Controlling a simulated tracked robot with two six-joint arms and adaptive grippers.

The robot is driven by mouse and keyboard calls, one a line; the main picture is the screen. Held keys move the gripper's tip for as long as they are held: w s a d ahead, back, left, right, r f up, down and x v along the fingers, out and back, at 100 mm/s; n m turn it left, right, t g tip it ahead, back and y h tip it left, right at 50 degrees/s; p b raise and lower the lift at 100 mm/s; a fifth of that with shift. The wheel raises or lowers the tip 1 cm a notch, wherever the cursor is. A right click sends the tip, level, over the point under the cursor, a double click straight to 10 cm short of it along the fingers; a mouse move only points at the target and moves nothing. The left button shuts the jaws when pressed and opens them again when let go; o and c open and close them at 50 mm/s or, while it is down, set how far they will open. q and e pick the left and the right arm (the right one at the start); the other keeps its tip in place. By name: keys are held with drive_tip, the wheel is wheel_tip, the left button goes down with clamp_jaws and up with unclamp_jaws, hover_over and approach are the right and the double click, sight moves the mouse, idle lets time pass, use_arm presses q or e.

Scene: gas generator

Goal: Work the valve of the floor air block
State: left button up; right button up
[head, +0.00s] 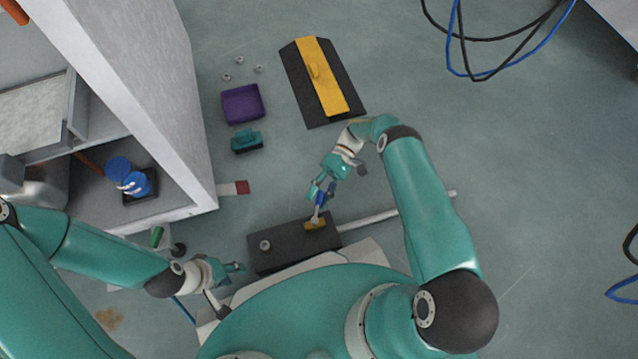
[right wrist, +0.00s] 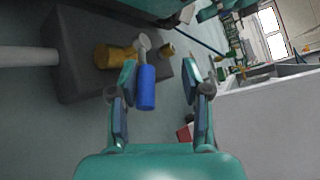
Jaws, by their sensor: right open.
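The floor air block (head: 283,252) is a dark box on the floor just in front of my base. Its brass valve (head: 315,224) sits at the block's right end, with a pale lever ending in a blue handle (head: 320,198). The right wrist view also shows the brass valve (right wrist: 113,56) and the blue handle (right wrist: 147,88). My right gripper (head: 322,188) is open at the handle. In the right wrist view the handle appears between the open fingers (right wrist: 160,100), nearer the left one; contact cannot be told. My left gripper (head: 238,267) is beside the block's left end; its jaws are too small to judge.
A pale pipe (head: 372,219) runs right from the block. A purple tray (head: 243,104), a teal item (head: 246,140) and a black-and-yellow panel (head: 337,105) lie beyond. A grey cabinet (head: 135,80) stands left, with a red-ended bar (head: 241,187) nearby. Floor at right is mostly clear.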

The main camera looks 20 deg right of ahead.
wheel_tip(320, 180, up, 8)
drive_tip(key=shift+r, duration=0.1)
idle(0.4)
